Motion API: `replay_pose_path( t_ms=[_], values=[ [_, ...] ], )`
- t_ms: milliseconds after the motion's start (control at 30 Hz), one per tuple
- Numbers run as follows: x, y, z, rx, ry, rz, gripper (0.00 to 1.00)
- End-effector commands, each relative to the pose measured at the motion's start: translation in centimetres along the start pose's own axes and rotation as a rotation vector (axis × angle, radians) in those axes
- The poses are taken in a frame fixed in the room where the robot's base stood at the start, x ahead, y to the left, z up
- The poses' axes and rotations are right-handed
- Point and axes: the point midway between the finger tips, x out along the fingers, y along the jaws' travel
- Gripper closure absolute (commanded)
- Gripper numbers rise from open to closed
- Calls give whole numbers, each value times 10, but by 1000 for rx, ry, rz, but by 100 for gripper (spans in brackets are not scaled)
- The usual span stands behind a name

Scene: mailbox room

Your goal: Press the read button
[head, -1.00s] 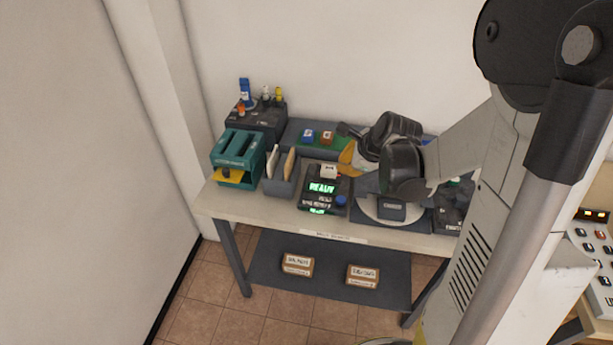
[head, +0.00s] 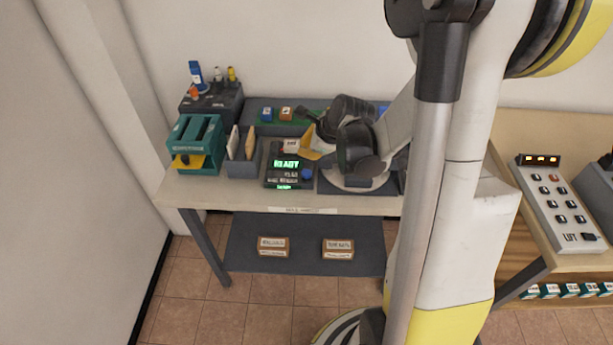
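A dark reader device (head: 280,177) stands on the long table. Its green display (head: 287,163) reads "READY". A round blue button (head: 308,174) is on its right side; any lettering on it is too small to read. My arm reaches down from the upper right, and its dark end, with my gripper (head: 307,117), is just behind and to the right of the reader. It appears apart from the blue button. The fingers are too small and dark against the arm to show whether they are open or shut.
A teal slotted box (head: 196,140) and a grey holder with envelopes (head: 241,160) stand left of the reader. A button panel marked "LIFT" (head: 550,205) is on the right table. Two labelled boxes lie on the lower shelf.

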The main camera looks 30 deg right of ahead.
Motion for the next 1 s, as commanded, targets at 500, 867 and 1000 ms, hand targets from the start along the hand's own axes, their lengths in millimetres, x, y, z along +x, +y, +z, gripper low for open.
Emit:
replay_pose_path(
  t_ms=[500,867,1000],
  values=[
    [44,24,-24,0,0,0,100],
    [43,23,-23,0,0,0,100],
    [43,23,-23,0,0,0,100]
  ],
)
